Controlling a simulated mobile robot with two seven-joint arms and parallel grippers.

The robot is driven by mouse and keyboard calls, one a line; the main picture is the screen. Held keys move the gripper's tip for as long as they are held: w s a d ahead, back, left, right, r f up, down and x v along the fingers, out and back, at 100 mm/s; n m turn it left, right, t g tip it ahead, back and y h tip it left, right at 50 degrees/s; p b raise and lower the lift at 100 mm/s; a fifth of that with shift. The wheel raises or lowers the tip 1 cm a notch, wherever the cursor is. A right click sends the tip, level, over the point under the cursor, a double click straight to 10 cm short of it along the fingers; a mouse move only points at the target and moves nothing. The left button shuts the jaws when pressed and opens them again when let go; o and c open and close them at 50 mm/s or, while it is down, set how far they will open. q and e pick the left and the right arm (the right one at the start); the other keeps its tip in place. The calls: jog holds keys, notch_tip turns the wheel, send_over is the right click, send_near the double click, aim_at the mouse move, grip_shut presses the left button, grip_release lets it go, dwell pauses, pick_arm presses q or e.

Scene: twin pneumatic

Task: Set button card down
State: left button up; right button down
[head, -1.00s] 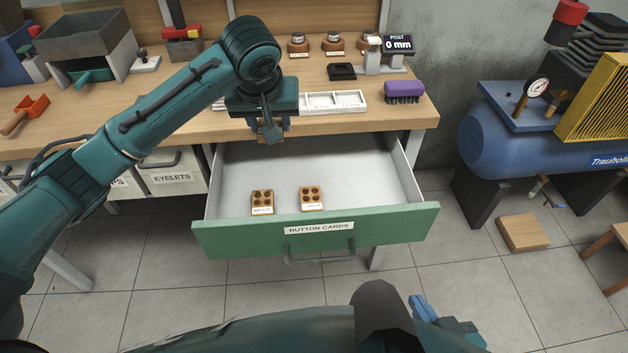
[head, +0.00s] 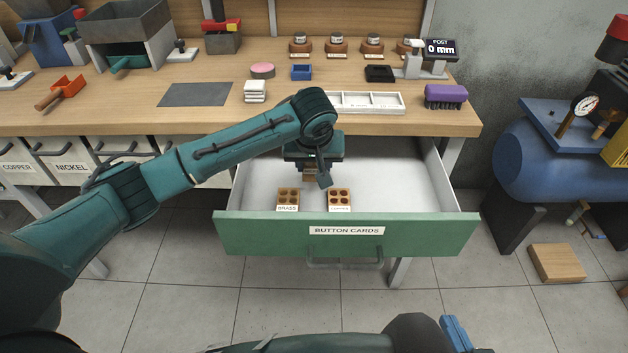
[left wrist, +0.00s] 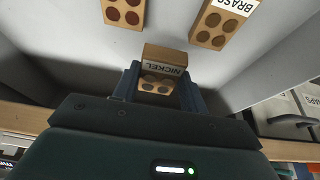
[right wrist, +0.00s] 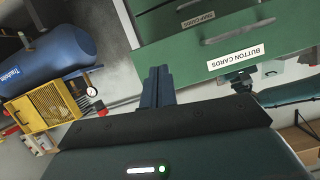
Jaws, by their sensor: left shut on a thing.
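My left gripper (head: 312,176) is over the open button cards drawer (head: 425,190). It is shut on a tan card labelled NICKEL, seen in the left wrist view (left wrist: 164,62) between the fingers. In the head view the arm mostly hides this card. The BRASS card (head: 287,199) and another card (head: 339,199) lie in the drawer near its front. Both also show in the left wrist view. I cannot tell whether the nickel card touches the drawer floor. My right gripper (right wrist: 157,88) has its fingers together and empty, away from the drawer.
The green drawer front (head: 240,235) and the drawer's side walls border the space. The worktop (head: 150,110) overhangs the drawer's back, with a white divided tray (head: 365,102) near its edge. A blue compressor (head: 535,165) stands at the right.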

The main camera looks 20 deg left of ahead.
aim_at(314, 191)
pick_arm(q)
notch_tip(314, 191, down, 4)
jog(key=shift+f+b, duration=0.15)
jog(key=shift+b, duration=0.25)
jog(key=shift+f, duration=0.3)
pick_arm(e)
jog(key=shift+s+d+r, duration=0.15)
jog(key=shift+s+d, duration=0.05)
pick_arm(q)
jog(key=o, duration=0.6)
jog(key=shift+f, duration=0.15)
jog(key=o, duration=0.5)
jog(key=shift+c, duration=0.2)
pick_arm(e)
jog(key=shift+f, duration=0.3)
